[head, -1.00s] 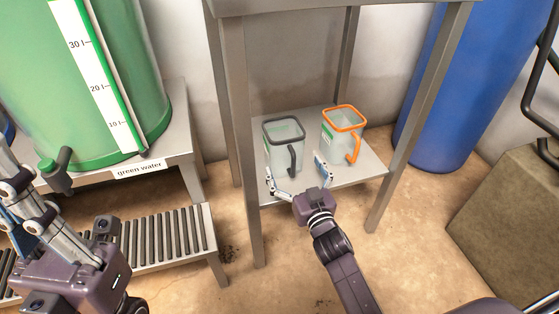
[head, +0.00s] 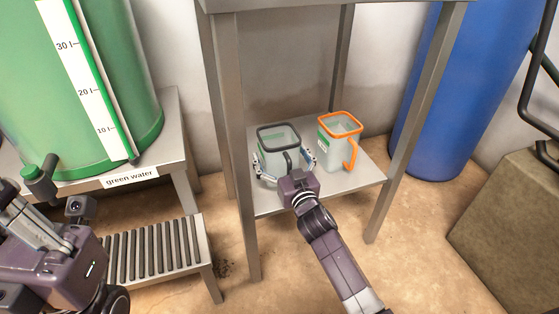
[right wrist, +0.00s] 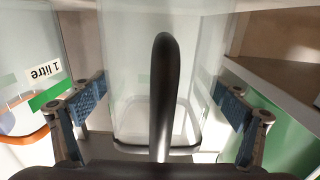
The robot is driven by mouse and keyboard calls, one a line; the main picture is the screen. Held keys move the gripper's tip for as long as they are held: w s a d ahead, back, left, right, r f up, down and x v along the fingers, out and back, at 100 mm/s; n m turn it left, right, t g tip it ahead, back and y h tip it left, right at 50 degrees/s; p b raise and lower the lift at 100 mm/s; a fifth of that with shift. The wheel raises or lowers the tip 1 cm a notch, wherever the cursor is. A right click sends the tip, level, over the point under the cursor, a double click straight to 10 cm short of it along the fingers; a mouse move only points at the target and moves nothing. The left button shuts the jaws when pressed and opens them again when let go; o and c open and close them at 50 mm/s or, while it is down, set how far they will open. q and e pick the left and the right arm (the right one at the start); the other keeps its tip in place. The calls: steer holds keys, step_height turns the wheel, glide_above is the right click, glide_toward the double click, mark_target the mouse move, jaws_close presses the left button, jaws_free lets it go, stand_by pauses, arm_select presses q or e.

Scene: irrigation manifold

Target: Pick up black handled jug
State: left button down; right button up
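The black handled jug (head: 274,150), clear with a dark rim, stands upright on the lower shelf (head: 345,176) of a metal stand. My right gripper (head: 284,166) is open in front of it, with one finger on each side of the jug. In the right wrist view the jug (right wrist: 125,60) fills the middle, its black handle (right wrist: 163,95) points at the palm, and gaps show between both finger pads and the walls. My left gripper (head: 28,225) is at the lower left, partly cut off by the frame edge; its opening is unclear.
An orange-rimmed jug (head: 333,150) stands close on the right. Stand legs (head: 238,170) flank the shelf. A green tank (head: 125,60), a slatted step (head: 160,245) and a blue barrel (head: 450,90) stand around. Floor in front is clear.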

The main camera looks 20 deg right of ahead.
steer(key=c, duration=1)
steer(key=shift+c, duration=0.6)
steer(key=shift+r, duration=0.15)
